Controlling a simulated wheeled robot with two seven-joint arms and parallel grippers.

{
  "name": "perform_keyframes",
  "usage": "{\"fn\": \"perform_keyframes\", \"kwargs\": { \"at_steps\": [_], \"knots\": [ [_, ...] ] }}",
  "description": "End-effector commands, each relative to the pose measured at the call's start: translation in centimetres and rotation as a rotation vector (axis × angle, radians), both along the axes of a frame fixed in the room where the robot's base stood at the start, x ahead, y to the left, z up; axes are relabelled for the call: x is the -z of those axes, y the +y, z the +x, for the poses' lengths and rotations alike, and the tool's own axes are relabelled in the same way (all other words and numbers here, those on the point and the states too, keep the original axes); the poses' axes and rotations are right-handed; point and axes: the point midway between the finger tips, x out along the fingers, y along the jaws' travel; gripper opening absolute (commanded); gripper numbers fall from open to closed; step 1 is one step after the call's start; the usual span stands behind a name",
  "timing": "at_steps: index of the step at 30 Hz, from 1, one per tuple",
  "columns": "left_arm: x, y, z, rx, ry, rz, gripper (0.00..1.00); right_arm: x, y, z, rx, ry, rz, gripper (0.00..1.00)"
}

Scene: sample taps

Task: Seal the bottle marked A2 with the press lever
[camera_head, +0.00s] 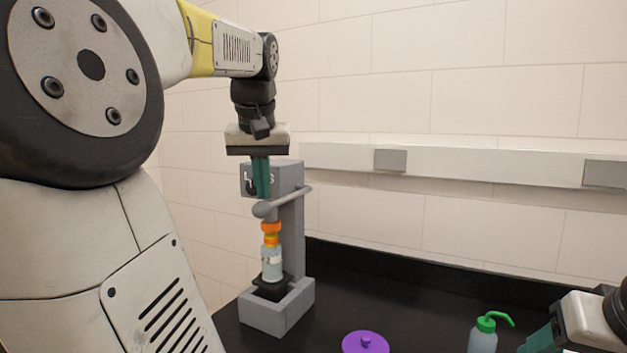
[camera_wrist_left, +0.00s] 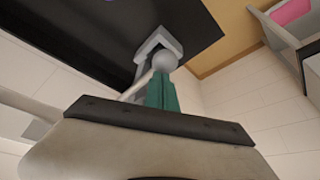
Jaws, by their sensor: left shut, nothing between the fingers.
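The grey press (camera_head: 292,232) stands on the black bench. Its lever (camera_head: 287,201) has a round grey knob and lies roughly level across the front. A bottle (camera_head: 271,265) with an orange top stands upright on the press's dark platform, below the lever; its label is too small to read. My left gripper (camera_head: 261,194) is shut and empty, pointing down just above the lever knob; I cannot tell whether it touches. In the left wrist view the green fingers (camera_wrist_left: 162,88) are together beside the knob (camera_wrist_left: 165,61). My right gripper (camera_head: 540,342) is partly in view at the lower right, its fingertips cut off.
A purple lid-like disc (camera_head: 366,343) lies on the bench at the front. A wash bottle with a green top (camera_head: 486,325) stands near my right gripper. A pale rail with grey boxes (camera_head: 450,165) runs along the tiled wall.

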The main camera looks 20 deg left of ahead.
Motion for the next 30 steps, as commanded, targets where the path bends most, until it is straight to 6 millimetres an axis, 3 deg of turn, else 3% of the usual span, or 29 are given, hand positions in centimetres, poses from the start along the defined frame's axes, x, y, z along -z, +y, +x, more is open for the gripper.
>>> {"fn": "perform_keyframes", "kwargs": {
  "at_steps": [30],
  "knots": [
    [-8.2,0.0,0.0,-0.001,-0.002,0.0,0.0,0.0,0.0,0.0,0.0,0.0,0.0,0.59]
  ]
}}
